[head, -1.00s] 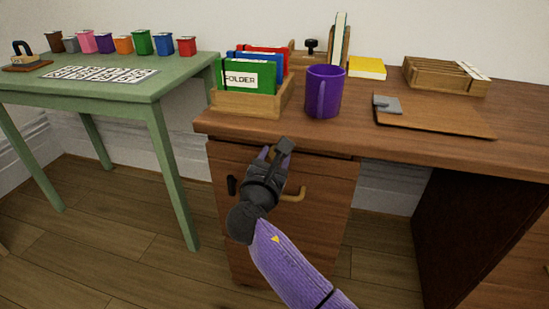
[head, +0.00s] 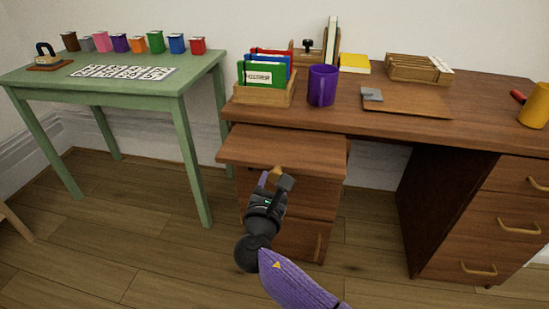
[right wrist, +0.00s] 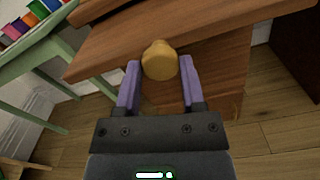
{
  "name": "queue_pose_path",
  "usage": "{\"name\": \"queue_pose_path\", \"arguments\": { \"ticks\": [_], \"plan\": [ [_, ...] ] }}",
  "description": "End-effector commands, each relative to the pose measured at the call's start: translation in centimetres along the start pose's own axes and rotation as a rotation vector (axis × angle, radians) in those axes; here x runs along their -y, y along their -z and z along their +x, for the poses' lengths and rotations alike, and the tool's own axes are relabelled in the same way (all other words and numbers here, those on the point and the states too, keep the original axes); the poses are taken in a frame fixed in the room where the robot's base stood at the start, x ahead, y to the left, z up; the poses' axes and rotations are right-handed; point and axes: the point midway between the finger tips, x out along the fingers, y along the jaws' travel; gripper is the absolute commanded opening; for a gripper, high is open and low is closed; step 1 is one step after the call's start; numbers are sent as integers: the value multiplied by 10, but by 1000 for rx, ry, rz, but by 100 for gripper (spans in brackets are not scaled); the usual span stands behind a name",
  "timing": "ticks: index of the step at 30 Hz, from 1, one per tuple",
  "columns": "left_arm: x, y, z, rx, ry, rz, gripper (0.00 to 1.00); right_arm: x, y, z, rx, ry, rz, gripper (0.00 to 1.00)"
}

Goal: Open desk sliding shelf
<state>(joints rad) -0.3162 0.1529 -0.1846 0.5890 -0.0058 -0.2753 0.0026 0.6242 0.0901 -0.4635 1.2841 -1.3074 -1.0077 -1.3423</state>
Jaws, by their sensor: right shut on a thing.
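The desk's sliding shelf (head: 285,149) is a brown wooden board under the left part of the desktop (head: 420,125). It sticks out well past the desk's front edge. My right gripper (head: 273,177) is at the shelf's front edge. In the right wrist view the shelf (right wrist: 200,30) fills the top, and a round yellow-brass knob (right wrist: 159,61) sits between the two purple fingers of my right gripper (right wrist: 160,85). The gripper is shut on this knob. My left gripper is not in view.
A folder box (head: 264,92), a purple mug (head: 322,85) and a clipboard (head: 405,102) stand or lie on the desktop. A green table (head: 150,90) with several small colored pots is at the left. Drawers with brass handles (head: 520,226) are at the right. Floor in front is clear.

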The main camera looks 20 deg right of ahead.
Motion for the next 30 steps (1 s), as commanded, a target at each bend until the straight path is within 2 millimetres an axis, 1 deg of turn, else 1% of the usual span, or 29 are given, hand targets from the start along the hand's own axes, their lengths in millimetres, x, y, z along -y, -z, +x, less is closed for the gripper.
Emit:
{"name": "queue_pose_path", "arguments": {
  "ticks": [1,6,12,15,21,30],
  "plan": [
    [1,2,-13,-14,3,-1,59,-2,-8,-13,-2,-2,1,0],
    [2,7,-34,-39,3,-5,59,-2,-6,-57,-2,-2,2,0],
    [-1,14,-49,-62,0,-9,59,-1,-3,-101,-2,-1,1,0],
    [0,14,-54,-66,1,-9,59,-1,-2,-116,-2,0,0,0],
    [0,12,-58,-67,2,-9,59,0,0,-132,-2,1,1,0],
    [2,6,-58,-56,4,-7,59,0,2,-136,-2,0,0,0]
  ]
}}
